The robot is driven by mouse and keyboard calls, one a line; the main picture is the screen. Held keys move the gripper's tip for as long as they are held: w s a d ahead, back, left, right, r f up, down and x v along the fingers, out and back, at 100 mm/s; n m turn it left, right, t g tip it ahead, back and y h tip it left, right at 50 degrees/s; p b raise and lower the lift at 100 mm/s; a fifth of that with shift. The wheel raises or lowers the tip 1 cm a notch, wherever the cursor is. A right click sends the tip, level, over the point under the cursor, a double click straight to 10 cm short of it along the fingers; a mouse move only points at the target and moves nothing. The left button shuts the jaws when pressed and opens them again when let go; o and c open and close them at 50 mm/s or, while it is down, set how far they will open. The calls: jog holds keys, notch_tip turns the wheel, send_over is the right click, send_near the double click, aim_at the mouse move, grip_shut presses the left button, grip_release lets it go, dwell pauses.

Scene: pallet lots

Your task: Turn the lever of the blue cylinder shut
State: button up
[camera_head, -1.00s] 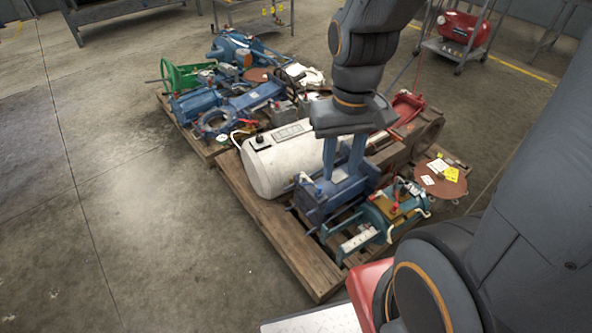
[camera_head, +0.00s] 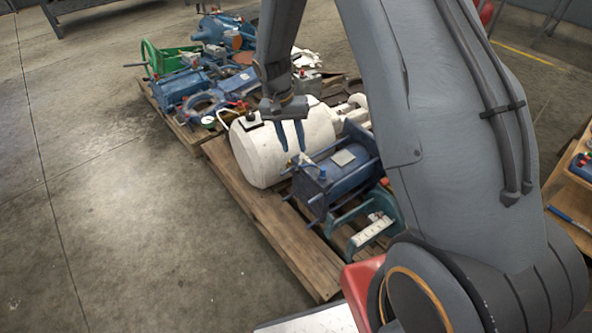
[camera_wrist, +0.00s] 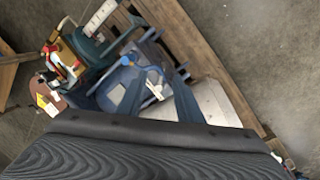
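The blue cylinder (camera_head: 345,168), with square end plates and rods, lies on the near pallet. A small light-blue fitting (camera_head: 322,174) sits at its left end. The wrist view shows the blue cylinder (camera_wrist: 118,90) with a light-blue fitting (camera_wrist: 153,75) and a thin pale piece that may be its lever (camera_wrist: 156,91); its exact setting is too small to tell. My gripper (camera_head: 294,150) points down with its two blue fingers apart and empty, left of the cylinder and in front of the white tank in the head view. Contact with the fitting cannot be told.
A white tank (camera_head: 255,150) lies behind the cylinder. The wooden pallet (camera_head: 255,215) has bare boards at left. Open floor lies left; a wooden shelf (camera_head: 573,165) stands right.

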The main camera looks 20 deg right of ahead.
aim_at(298, 167)
jog(key=f, duration=0.3)
jog(key=d+f+b, duration=0.1)
jog(key=f, duration=0.5)
jog(key=shift+w+d+f, duration=0.1)
jog(key=shift+d+f, duration=0.05)
jog(key=shift+f, duration=0.05)
jog(key=shift+c, duration=0.2)
grip_shut()
